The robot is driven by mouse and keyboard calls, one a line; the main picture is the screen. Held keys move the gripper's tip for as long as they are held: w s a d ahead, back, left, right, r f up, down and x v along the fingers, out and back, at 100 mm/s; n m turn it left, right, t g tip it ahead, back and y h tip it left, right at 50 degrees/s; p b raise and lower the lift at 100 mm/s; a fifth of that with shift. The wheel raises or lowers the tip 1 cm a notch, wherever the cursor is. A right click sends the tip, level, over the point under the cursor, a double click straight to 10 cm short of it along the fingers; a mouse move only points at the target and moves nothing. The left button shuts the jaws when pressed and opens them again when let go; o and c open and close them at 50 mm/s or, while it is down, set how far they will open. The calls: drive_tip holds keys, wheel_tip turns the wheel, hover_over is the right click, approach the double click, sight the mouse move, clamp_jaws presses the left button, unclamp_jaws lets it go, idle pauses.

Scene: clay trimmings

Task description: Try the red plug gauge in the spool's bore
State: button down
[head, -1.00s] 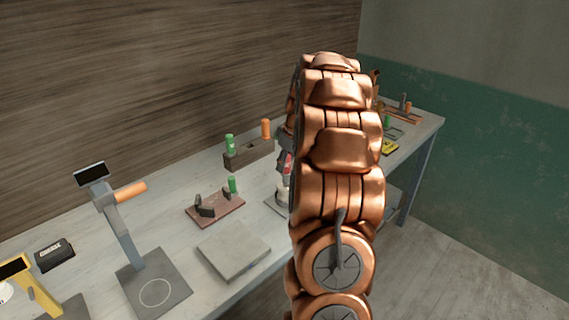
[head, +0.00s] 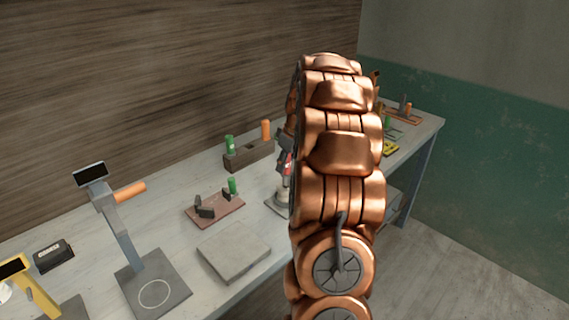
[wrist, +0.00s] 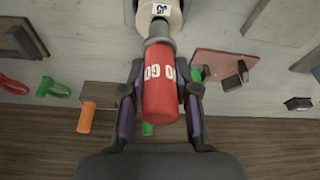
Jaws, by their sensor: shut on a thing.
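The red plug gauge (wrist: 161,90) has a red handle with white markings and a grey metal end. My gripper (wrist: 160,100) is shut on its handle, one finger on each side. The pale spool (wrist: 175,16) with a white label is at the top of the wrist view, cut off by the frame edge. The gauge's grey end points at the spool and overlaps it; I cannot tell whether it is inside the bore. In the head view the spool (head: 283,198) and red handle (head: 287,163) show partly, behind my copper arm.
A brown block (head: 248,156) holds a green and an orange gauge behind. A reddish stand (head: 215,209) with dark supports, a grey slab (head: 234,250) and a grey post stand with an orange handle (head: 130,191) are to the left. Yellow and green items lie right of my arm.

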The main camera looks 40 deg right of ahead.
drive_tip(key=shift+f+b, duration=0.75)
drive_tip(key=shift+f, duration=0.05)
idle(1.5)
drive_tip(key=shift+r, duration=0.1)
drive_tip(key=shift+r, duration=2.6)
